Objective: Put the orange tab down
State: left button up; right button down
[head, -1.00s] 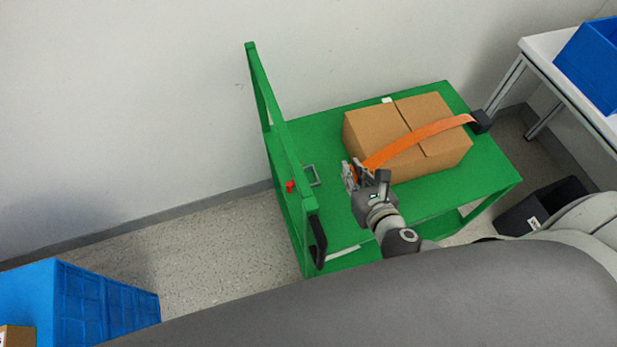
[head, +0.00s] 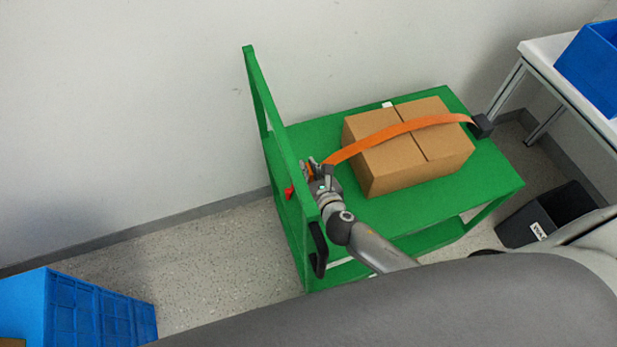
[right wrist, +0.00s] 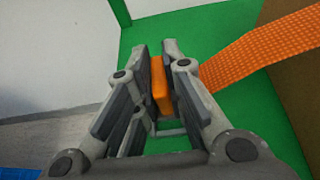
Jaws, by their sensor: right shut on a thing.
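My right gripper (head: 314,168) is shut on the orange tab (right wrist: 160,86), which stands upright between its fingers in the right wrist view. The gripper is above the left part of the green cart (head: 410,208), close to its upright frame. The orange strap (head: 400,130) runs from the gripper across the top of the cardboard box (head: 440,165) to a black block (head: 481,125) on the cart's far right. A grey metal bar (right wrist: 170,132) shows partly behind the fingers in the right wrist view. My left gripper is not in view.
A red knob (head: 289,193) and a black handle (head: 318,250) are on the cart's upright frame, near my right gripper. A blue crate (head: 100,310) is at lower left, a black bin (head: 520,222) right of the cart. A white table (head: 545,50) stands at upper right.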

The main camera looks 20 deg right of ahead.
notch_tip(320, 180, down, 4)
jog(key=shift+w+a+r+b, duration=0.15)
jog(key=shift+r+b, duration=0.1)
jog(key=shift+b, duration=0.65)
jog(key=shift+s+f, duration=0.1)
jog(key=shift+s, duration=0.15)
jog(key=c, duration=1.8)
grip_release()
jog(key=shift+f, duration=0.15)
jog(key=shift+s, duration=0.1)
jog(key=v, duration=0.7)
jog(key=p+v, duration=0.1)
jog(key=v, duration=0.3)
jog(key=shift+s+r, duration=0.15)
jog(key=shift+r, duration=0.25)
